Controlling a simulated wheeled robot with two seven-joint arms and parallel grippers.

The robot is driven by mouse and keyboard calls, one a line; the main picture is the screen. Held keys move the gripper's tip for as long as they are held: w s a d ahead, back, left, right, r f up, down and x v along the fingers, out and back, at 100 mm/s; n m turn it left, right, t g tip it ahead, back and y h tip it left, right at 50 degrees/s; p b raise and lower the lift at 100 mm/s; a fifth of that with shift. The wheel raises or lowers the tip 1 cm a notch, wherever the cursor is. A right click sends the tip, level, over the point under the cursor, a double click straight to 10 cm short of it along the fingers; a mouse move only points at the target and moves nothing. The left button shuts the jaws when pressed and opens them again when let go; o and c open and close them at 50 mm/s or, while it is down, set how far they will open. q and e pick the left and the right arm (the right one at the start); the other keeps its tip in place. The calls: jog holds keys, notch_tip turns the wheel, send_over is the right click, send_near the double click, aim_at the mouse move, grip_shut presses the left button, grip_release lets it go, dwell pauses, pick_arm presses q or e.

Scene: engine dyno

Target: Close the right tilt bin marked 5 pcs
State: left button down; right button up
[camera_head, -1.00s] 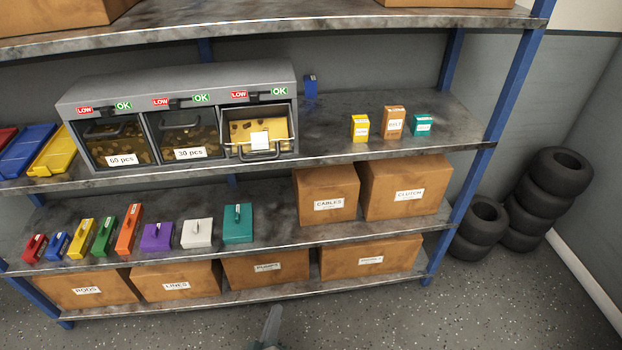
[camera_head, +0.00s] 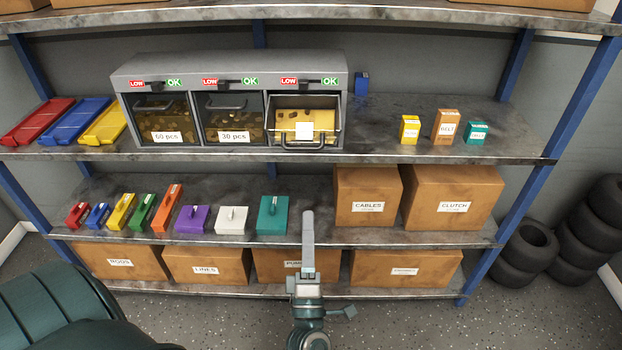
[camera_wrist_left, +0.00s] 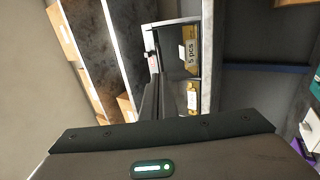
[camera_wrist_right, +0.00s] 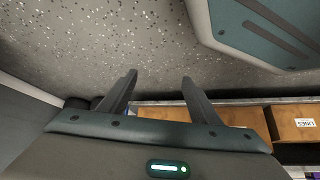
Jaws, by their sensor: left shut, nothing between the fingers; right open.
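The grey bin unit (camera_head: 230,66) stands on the middle shelf in the head view. Its right tilt bin (camera_head: 306,128) is tipped forward, with yellow inside, a few brownish pieces, a white label and a handle at its lower front. The "5 pcs" label (camera_wrist_left: 192,55) shows in the left wrist view beyond the fingers. The left and middle bins, marked 60 pcs (camera_head: 166,137) and 30 pcs (camera_head: 233,136), look upright. My left gripper (camera_head: 308,214) is shut and empty, below and in front of the right bin, apart from it. My right gripper (camera_wrist_right: 158,80) is open and empty above the floor.
Red, blue and yellow trays (camera_head: 75,122) lie left of the unit. Coloured handled cases (camera_head: 192,219) and cardboard boxes (camera_head: 452,197) fill the lower shelves. Tyres (camera_head: 527,250) stand right.

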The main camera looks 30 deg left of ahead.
pick_arm(q)
jog(key=p+x, duration=0.5)
jog(key=x, duration=0.9)
pick_arm(e)
jog(key=s+d+f+g, duration=0.1)
jog(key=s+d+f, duration=0.1)
jog(key=s, duration=0.4)
jog(key=s+d+f+g+h, duration=0.1)
jog(key=s+d+g, duration=0.1)
jog(key=s, duration=0.5)
jog(key=shift+s+d+f, duration=0.3)
jog(key=shift+d+f, duration=0.05)
jog(key=shift+d, duration=0.1)
